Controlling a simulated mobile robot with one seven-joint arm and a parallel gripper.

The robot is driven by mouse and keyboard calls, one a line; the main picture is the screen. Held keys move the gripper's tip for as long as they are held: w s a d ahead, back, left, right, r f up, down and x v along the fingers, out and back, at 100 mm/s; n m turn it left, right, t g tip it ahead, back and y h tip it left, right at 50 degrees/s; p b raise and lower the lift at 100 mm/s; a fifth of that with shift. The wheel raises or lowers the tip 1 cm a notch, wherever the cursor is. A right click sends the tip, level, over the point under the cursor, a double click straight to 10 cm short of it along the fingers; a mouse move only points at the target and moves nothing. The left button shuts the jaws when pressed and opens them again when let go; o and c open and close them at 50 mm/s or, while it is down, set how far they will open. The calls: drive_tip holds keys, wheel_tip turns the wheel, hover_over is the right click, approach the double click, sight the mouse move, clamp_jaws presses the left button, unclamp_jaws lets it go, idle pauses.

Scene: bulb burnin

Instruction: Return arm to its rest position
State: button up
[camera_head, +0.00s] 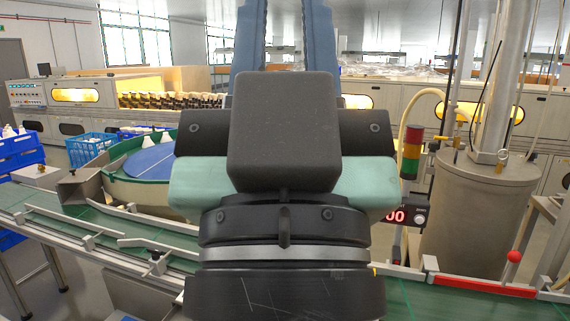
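My own arm (283,135) fills the middle of the camera_head view. It shows as dark grey and black links with pale green parts at the sides. Two blue-grey uprights rise behind it to the top edge; I cannot tell whether they are part of me. I see no fingertips of my gripper, and no held object shows. The arm hides the middle of the conveyor and what lies behind it.
A green conveyor (425,300) with metal rails crosses the front. A round blue-topped table (150,162) and blue crates (90,148) stand left. A grey cylinder (470,215), a signal tower (411,152) and a red knob (514,257) are right. Long machines line the back.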

wheel_tip(320, 180, up, 16)
drive_tip(key=p, duration=1.4)
drive_tip(key=shift+r, duration=0.15)
